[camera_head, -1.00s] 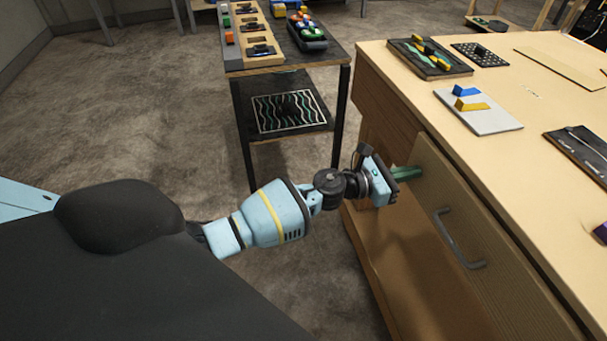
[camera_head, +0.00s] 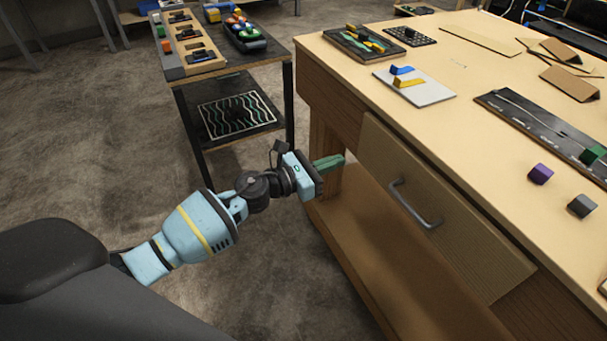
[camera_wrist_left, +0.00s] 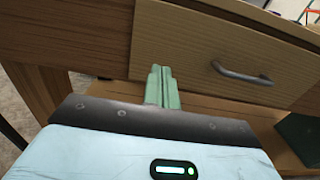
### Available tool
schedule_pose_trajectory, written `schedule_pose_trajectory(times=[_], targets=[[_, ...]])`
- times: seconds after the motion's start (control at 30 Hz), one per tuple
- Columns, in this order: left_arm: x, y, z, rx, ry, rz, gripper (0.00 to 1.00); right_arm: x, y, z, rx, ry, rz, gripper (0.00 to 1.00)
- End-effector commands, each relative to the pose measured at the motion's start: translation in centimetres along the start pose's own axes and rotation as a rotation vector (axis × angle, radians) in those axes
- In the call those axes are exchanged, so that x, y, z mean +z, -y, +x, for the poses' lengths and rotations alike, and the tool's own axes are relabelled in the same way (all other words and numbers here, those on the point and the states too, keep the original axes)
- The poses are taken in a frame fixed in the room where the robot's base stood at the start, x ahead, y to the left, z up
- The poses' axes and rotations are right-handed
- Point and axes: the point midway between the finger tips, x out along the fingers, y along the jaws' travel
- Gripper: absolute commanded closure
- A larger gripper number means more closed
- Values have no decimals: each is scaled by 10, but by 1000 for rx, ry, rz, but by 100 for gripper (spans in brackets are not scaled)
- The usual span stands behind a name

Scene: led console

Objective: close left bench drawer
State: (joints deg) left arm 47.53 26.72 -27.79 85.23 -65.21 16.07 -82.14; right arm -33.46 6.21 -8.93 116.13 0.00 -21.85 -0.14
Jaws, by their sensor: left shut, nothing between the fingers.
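The left bench drawer (camera_head: 430,205) has a wooden front with a grey bar handle (camera_head: 412,203). Its front looks close to flush with the bench. I cannot tell whether a small gap is left, and no drawer inside shows. In the left wrist view the drawer front (camera_wrist_left: 205,52) and handle (camera_wrist_left: 243,73) are ahead and to the right. My left gripper (camera_head: 338,160) is shut and empty, with green fingers together. It is left of the drawer's left edge, below the bench top. Its fingers also show in the left wrist view (camera_wrist_left: 160,72), over the drawer's lower left corner. My right gripper is out of view.
The bench top (camera_head: 460,110) holds a dark tray (camera_head: 360,42), a white board (camera_head: 425,93), a black panel (camera_head: 525,115) and loose blocks. A low bench shelf (camera_head: 350,235) lies under the drawer. A small side table (camera_head: 232,75) stands behind my arm.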

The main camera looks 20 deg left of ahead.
Motion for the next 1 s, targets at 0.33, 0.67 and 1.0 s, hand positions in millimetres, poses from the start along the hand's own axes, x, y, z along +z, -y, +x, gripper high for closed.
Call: schedule_pose_trajectory(times=[0.33,0.67,1.0], targets=[[-2,0,-55,-1,-3,-1,100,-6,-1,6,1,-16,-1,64],[0,0,-63,-1,-1,0,100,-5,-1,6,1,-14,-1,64],[-12,16,-74,33,6,-210,100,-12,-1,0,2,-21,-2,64]])
